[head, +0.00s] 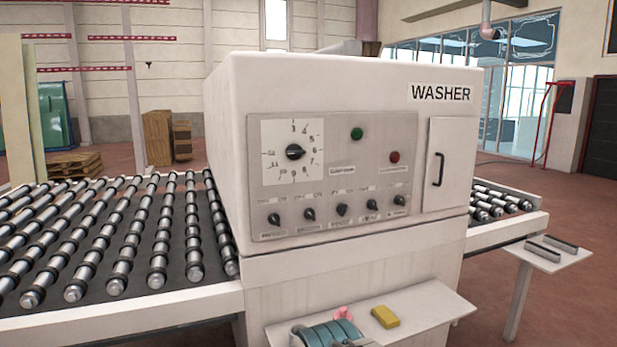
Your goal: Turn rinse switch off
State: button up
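The washer (340,110) is a white cabinet with a grey control panel (390,150) on its front. Several small black rotary switches stand in a row along the panel's lower part. Their labels are small and blurred. The label under the middle switch (342,209) seems to read rinse, but I cannot be sure. This switch's pointer looks slanted; its exact setting cannot be told. My gripper is not in view.
A large dial (295,152), green button (356,134) and red button (394,157) sit above the switches. A door with a black handle (438,169) is at right. Below, a shelf (430,302) juts out, bearing a yellow block (385,317). Roller conveyors (125,240) flank the washer.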

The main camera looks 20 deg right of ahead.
aim_at(342, 208)
jog(key=u, duration=0.3)
jog(key=i, duration=0.85)
jog(key=z, duration=0.55)
